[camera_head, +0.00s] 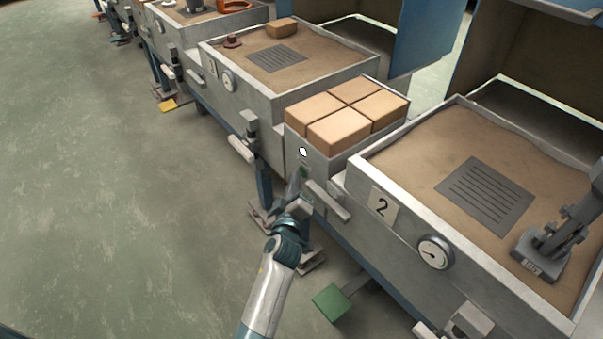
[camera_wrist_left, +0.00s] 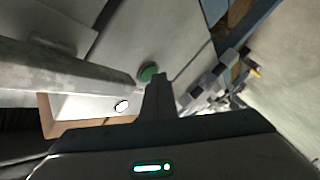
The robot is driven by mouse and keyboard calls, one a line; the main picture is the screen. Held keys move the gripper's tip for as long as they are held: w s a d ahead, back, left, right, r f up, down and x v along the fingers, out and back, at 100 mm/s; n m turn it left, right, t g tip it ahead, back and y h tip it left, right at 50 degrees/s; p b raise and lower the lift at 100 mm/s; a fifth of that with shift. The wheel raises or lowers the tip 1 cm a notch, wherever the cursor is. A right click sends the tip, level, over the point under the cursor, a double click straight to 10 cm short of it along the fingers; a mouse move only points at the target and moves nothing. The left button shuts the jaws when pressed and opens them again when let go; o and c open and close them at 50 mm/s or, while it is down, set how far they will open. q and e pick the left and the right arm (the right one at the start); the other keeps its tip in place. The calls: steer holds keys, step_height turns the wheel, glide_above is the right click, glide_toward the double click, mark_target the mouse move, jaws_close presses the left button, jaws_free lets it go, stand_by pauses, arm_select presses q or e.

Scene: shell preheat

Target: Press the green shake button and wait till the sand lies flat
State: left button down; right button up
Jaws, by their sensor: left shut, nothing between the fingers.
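The round green button (camera_head: 303,172) is on the grey front panel between the two sand boxes, below a small white round lamp or button (camera_head: 303,152). In the left wrist view the green button (camera_wrist_left: 148,71) lies just beside my fingertips. My left gripper (camera_head: 300,188) is shut and empty, its tips close below the button; I cannot tell whether they touch it. The wrist view shows the shut fingers (camera_wrist_left: 158,77) too. The sand (camera_head: 425,165) in the box marked 2 surrounds a dark slotted grate, and its edge looks wavy along the back wall. My right gripper is not in view.
Several tan blocks (camera_head: 350,105) fill a tray above the button. A handle bar (camera_head: 328,201) juts out right of my gripper. A gauge (camera_head: 435,252) sits on the box front. A green pedal (camera_head: 330,302) is low down. The floor at left is clear.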

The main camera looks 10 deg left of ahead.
arm_select(q)
steer(key=shift+w+d+r, duration=0.1)
steer(key=shift+d+r, duration=0.2)
steer(key=shift+r, duration=0.15)
steer(key=shift+s+a+f+p, duration=0.15)
steer(key=shift+s+p, duration=0.3)
steer(key=shift+s, duration=0.55)
steer(key=s+a+p, duration=0.2)
steer(key=s+a, duration=0.1)
steer(key=shift+s+a, duration=0.2)
steer(key=shift+s, duration=0.05)
steer(key=shift+a, duration=0.1)
stand_by(0.4)
